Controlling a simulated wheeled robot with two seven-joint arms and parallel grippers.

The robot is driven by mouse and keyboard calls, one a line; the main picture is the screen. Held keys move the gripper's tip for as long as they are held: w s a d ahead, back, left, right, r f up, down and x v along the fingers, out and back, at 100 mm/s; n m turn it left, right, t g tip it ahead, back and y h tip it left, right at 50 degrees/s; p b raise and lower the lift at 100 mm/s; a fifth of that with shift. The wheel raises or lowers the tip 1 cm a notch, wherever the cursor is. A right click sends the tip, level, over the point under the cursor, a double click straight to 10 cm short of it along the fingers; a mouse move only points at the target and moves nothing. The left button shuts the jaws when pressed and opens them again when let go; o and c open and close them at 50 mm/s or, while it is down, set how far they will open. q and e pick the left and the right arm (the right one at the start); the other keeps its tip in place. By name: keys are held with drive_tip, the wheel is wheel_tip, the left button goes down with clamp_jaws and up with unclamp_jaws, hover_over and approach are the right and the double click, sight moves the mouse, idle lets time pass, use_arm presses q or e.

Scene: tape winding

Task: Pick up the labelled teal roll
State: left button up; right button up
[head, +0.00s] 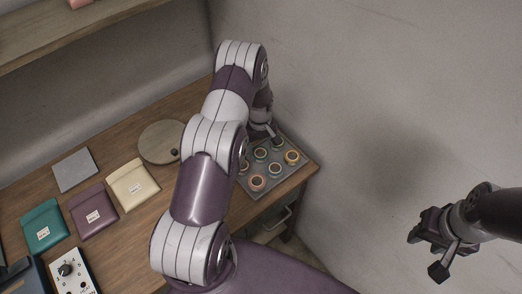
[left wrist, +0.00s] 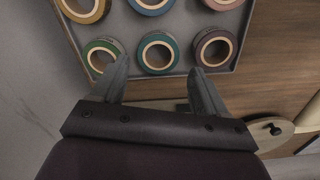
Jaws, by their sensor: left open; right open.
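A grey tray (head: 301,172) at the table's right corner holds several tape rolls. In the left wrist view a blue-teal roll (left wrist: 157,36) sits in the nearer row of the tray (left wrist: 178,72), with a green roll (left wrist: 88,58) to its left and a brown roll (left wrist: 213,35) to its right. No label is readable on any roll. My left gripper (head: 273,135) is at the tray's back edge; in its wrist view the open, empty fingers (left wrist: 160,72) point at the tray, with the blue-teal roll showing between their tips. My right gripper (head: 428,250) is open and empty, away from the table at right.
A round wooden lid (head: 158,143) with a dark knob and a grey square pad (head: 75,169) lie on the table. Teal (head: 43,224), purple (head: 94,211) and cream (head: 132,185) pouches lie at left, near a white control box (head: 72,272). A wall stands beyond the tray.

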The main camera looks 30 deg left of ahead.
sight(261, 156)
use_arm(q)
wheel_tip(261, 156, down, 5)
drive_tip(key=p, duration=0.2)
drive_tip(key=shift+r+p, duration=0.2)
drive_tip(key=shift+p, duration=0.15)
drive_tip(key=shift+w+f, duration=0.1)
drive_tip(key=shift+f, duration=0.2)
drive_tip(key=c, duration=0.8)
drive_tip(key=shift+r, duration=0.15)
